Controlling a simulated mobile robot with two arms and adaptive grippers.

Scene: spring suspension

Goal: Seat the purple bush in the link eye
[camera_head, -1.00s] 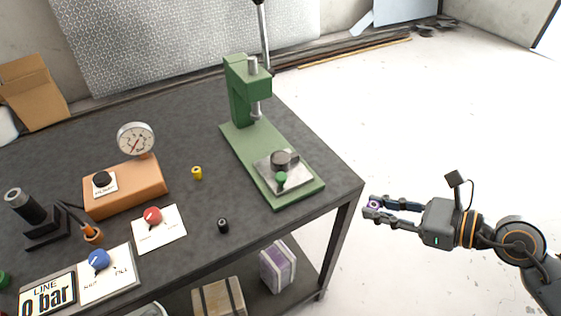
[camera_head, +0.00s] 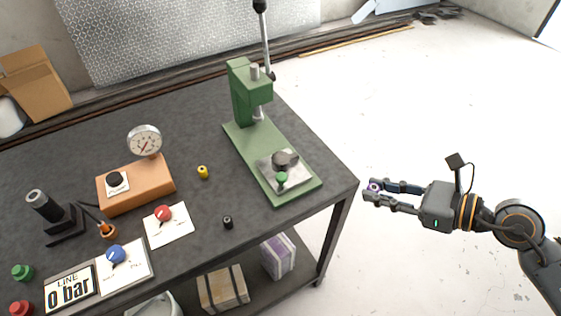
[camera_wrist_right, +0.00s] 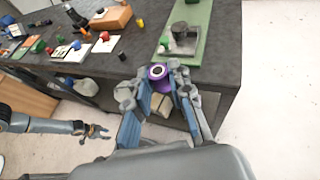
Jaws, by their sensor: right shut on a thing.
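The purple bush (camera_head: 374,187) is a small purple ring with a dark centre. It is between the fingertips of my right gripper (camera_head: 372,191), off the bench's right edge. In the right wrist view the bush (camera_wrist_right: 157,72) shows between the right gripper's fingers (camera_wrist_right: 160,80), facing the camera. A dark round part (camera_head: 285,158), perhaps the link eye, sits on a metal plate (camera_head: 266,170) on the green press; its hole is not clear. My left gripper (camera_wrist_right: 98,131) shows small at the lower left of the wrist view, apparently open and empty, away from the bush.
The green press (camera_head: 250,95) stands near the bench's right end, with a green knob (camera_head: 281,180) in front. A yellow bush (camera_head: 203,172) and a black bush (camera_head: 228,222) stand on the bench. A gauge (camera_head: 145,141) and dial cards are at left. Floor right of the bench is clear.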

